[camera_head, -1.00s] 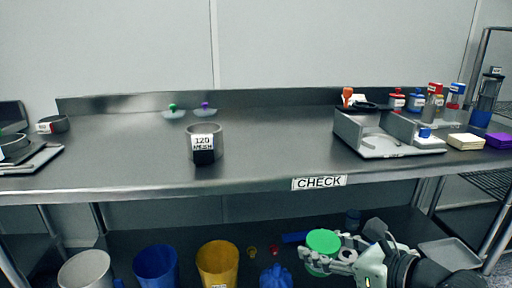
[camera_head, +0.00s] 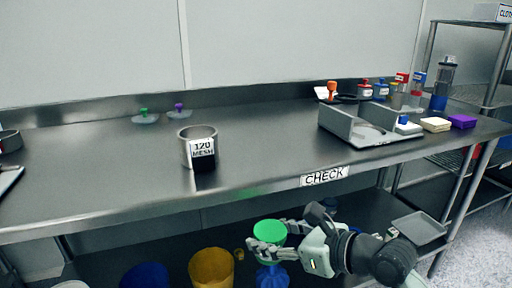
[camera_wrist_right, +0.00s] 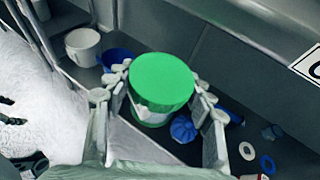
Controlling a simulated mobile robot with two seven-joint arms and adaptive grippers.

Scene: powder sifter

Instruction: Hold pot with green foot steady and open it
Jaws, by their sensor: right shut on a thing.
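The pot with green foot (camera_head: 269,229) is in front of the table's front edge, low in the head view. Its flat green disc faces up, and in the wrist view (camera_wrist_right: 162,80) a pale body shows below it. My right gripper (camera_head: 271,243) is shut on this pot, with fingers on both sides of it. The pot looks upright or nearly so, with the green part at the top. Its lower end is partly hidden by the fingers. My left gripper is in neither view.
On the steel table (camera_head: 110,190) stand a 120 mesh sieve (camera_head: 197,147), small lids with green (camera_head: 144,117) and purple knobs (camera_head: 179,113), and a grey device (camera_head: 365,125). Below are a yellow bin (camera_head: 211,269), a blue bin (camera_head: 145,277) and a crumpled blue thing (camera_head: 272,277).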

